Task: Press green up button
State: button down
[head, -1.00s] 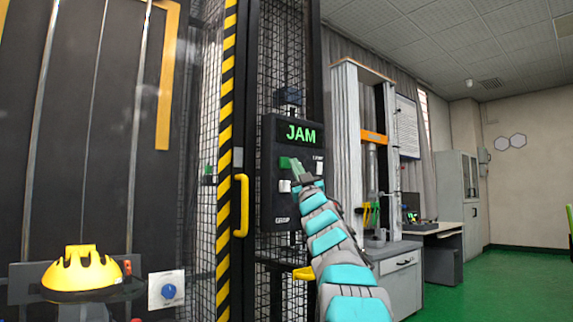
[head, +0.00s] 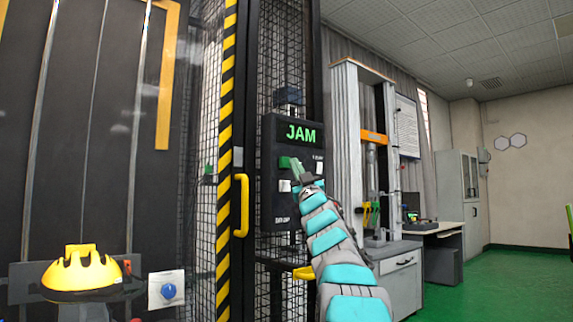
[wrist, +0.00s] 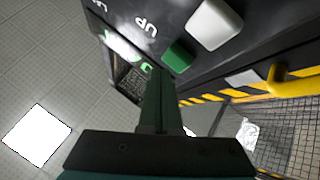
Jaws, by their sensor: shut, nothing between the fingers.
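The green up button (head: 285,162) is on a dark control panel (head: 268,190) whose display reads JAM in green. In the wrist view the green button (wrist: 178,56) sits beside the label UP and a white button (wrist: 215,24). My gripper (head: 295,163) is shut and empty, in front of the panel and just right of the green button. In the wrist view my gripper's fingertips (wrist: 158,74) are close to the green button, below and left of it. I cannot tell whether they touch the panel. My gripper hides part of the panel.
A yellow handle (head: 241,205) and a yellow-black striped post (head: 225,130) stand left of the panel. A mesh cage surrounds it. A grey bench (head: 400,275) stands at right, with open green floor beyond.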

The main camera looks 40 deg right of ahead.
dwell(0.7)
jog(key=shift+w+p, duration=0.3)
jog(key=shift+w, duration=0.1)
